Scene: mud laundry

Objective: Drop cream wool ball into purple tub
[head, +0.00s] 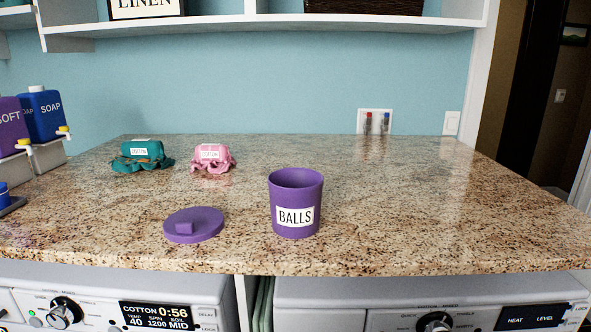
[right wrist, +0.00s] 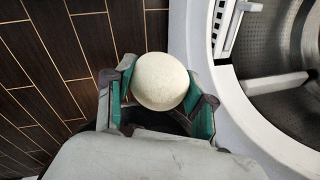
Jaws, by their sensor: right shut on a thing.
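The purple tub (head: 295,204) stands upright and open on the granite counter, with a white "BALLS" label on its front. Its purple lid (head: 193,225) lies flat on the counter to the left of the tub. In the right wrist view, my right gripper (right wrist: 159,88) is shut on the cream wool ball (right wrist: 159,80), which sits between the two green-padded fingers. The ball is beside an open front-loading drum, above a dark plank floor, and does not show in the head view. My left gripper is in neither view.
A teal bundle (head: 141,156) and a pink bundle (head: 212,157) sit on the counter behind the lid. Soap dispensers (head: 41,115) stand at the left. The counter (head: 420,200) right of the tub is clear. Machine fronts are below; the open drum (right wrist: 270,40) shows at right in the wrist view.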

